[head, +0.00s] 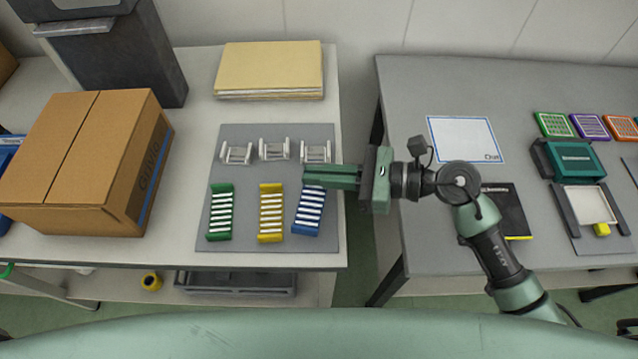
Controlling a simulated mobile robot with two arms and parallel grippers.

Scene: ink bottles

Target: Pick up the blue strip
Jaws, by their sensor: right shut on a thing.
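The blue strip (308,214), with a row of white bars, is at the right end of the row on the grey mat (270,246). It sits at a slight slant. My right gripper (312,175) reaches in from the right and is shut on the far end of the blue strip, which the fingers partly hide. I cannot tell whether the strip is clear of the mat. A yellow strip (270,213) and a green strip (220,212) lie to its left. My left gripper is not in view.
Several white racks (274,150) stand behind the strips. A cardboard box (85,160) is at the left, and a stack of folders (270,70) is at the back. A gap separates this table from the right table (450,90), which holds a white sheet (465,138) and a teal device (574,160).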

